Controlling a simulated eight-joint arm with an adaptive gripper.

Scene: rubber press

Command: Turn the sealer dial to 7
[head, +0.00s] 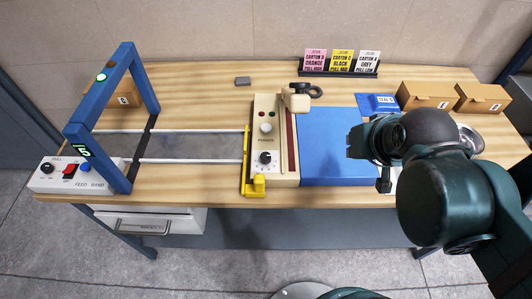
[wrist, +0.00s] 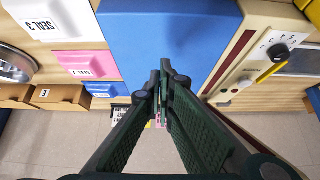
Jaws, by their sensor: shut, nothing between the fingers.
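The sealer (head: 290,165) is a cream unit with a dark red strip, beside a blue pad. Its black dial (head: 265,158) sits on a pale scale on the front part of its top. The dial also shows at the right of the wrist view (wrist: 278,52), with scale figures around it too small to read surely. I cannot tell where its pointer stands. My gripper (head: 384,184) is right of the dial, over the right edge of the blue pad, apart from the sealer. In the wrist view its fingers (wrist: 162,80) are together with nothing between them.
The blue pad (head: 325,170) lies between my gripper and the dial. A pale round knob (head: 266,128) and a hooked arm (head: 296,100) are on the sealer behind the dial. A yellow piece (head: 256,187) stands at its front left. A blue frame (head: 98,165) straddles the feed band at left.

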